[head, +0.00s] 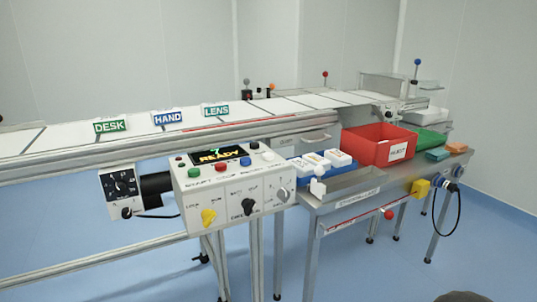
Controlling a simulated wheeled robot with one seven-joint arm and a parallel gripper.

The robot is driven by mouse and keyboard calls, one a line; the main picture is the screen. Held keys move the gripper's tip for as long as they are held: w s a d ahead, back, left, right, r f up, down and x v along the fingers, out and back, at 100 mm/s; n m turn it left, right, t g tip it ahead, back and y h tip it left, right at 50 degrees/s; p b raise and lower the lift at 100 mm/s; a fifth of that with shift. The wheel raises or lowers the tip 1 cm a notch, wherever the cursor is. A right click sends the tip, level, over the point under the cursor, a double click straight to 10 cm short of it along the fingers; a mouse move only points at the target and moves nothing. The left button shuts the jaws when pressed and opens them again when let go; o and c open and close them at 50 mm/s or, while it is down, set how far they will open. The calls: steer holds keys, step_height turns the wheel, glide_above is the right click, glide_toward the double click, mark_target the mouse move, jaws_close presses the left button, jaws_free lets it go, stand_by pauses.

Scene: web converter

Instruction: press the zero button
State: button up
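A white control box (235,190) is mounted on the front of the conveyor. Its small black display (219,154) shows a green figure, perhaps a 7, above yellow "READY". The labels are too small to tell which is zero. Yellow (208,216), black (248,206) and grey (282,195) knobs sit on its front face. My gripper is not in view.
A dial box (122,190) hangs left of the control box. The conveyor (70,145) carries DESK, HAND and LENS signs. Blue floor (350,270) is open in front.

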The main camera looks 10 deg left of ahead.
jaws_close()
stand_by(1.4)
